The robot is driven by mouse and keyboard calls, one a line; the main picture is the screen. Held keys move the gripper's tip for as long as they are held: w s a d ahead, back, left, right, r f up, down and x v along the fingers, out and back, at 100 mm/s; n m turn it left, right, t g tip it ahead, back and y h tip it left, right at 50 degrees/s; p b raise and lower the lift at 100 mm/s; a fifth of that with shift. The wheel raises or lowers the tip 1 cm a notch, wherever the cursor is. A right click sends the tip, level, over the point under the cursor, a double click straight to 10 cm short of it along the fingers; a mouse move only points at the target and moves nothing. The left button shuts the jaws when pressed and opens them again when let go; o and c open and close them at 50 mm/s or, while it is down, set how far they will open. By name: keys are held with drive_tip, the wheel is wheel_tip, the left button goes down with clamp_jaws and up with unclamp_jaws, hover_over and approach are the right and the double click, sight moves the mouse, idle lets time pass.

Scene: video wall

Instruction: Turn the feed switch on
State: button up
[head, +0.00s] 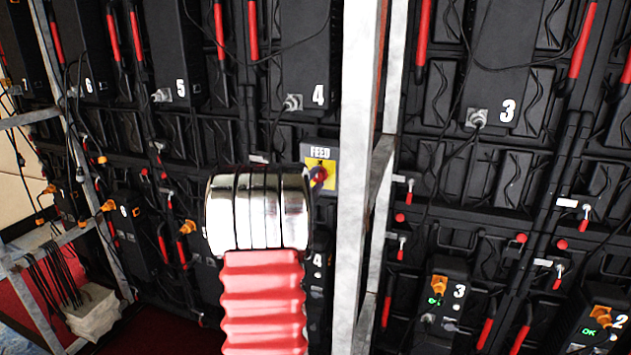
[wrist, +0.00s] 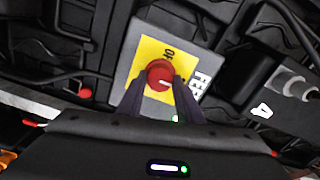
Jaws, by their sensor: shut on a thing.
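The feed switch is a grey box with a yellow plate and a red knob. In the head view the box (head: 321,155) shows above the silver end of my arm, with "FEED" on its top. In the wrist view the red knob (wrist: 160,75) sits between the two dark fingertips of my gripper (wrist: 159,88), which is shut on it. The yellow plate (wrist: 150,52) shows part of a word, "OF".
A pale metal upright (head: 356,180) stands just right of the switch. Black panel backs with red handles and dangling cables fill the wall. A numbered unit (head: 442,290) with a green light is at lower right. A metal frame (head: 75,200) stands at left.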

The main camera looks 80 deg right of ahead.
drive_tip(key=shift+s+f, duration=0.15)
drive_tip(key=shift+f, duration=0.1)
drive_tip(key=o, duration=0.8)
drive_tip(key=shift+c, duration=0.2)
drive_tip(key=shift+o, duration=1.4)
drive_tip(key=shift+r, duration=0.15)
drive_tip(key=shift+a, duration=0.15)
drive_tip(key=w+a, duration=0.1)
drive_tip(key=a, duration=1.2)
drive_tip(key=shift+w+a, duration=0.2)
drive_tip(key=shift+a, duration=0.05)
